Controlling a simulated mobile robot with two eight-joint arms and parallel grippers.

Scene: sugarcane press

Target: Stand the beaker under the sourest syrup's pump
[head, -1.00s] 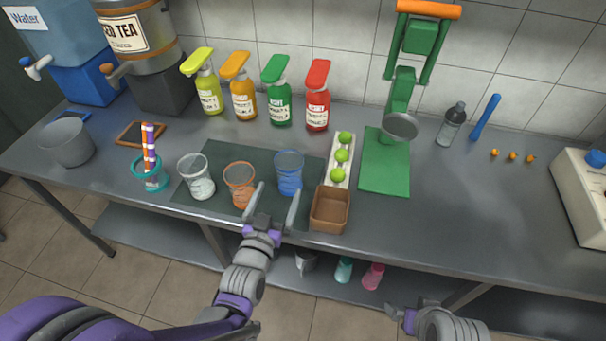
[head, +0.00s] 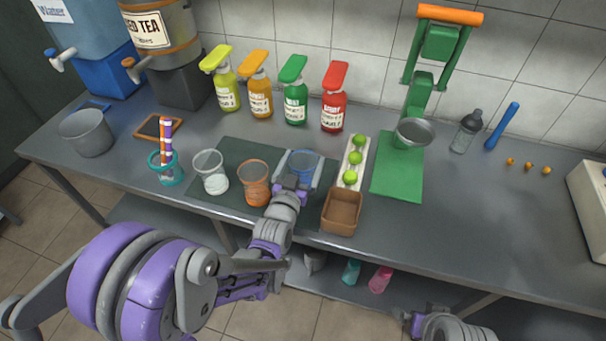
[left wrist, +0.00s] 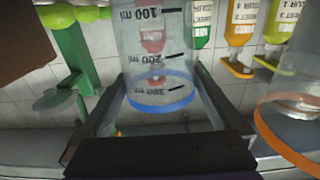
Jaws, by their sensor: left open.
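A clear beaker with a blue rim (head: 303,163) stands on the dark mat. My left gripper (head: 299,172) is open with one finger on each side of it. In the left wrist view the blue-rimmed beaker (left wrist: 158,55) sits between the fingers, upside down in the picture. Whether the fingers touch it I cannot tell. An orange-rimmed beaker (head: 256,188) and a white-rimmed beaker (head: 211,178) stand left of it. Behind are yellow (head: 226,90), orange (head: 260,96), green (head: 295,100) and red (head: 333,108) pump bottles; their labels are too small to read. My right gripper (head: 412,322) shows only partly.
A brown box (head: 342,211) and a tray of limes (head: 343,187) stand close right of the gripper. The green press (head: 398,165) is further right. A teal cup with striped straws (head: 168,170) stands left. The counter between mat and bottles is clear.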

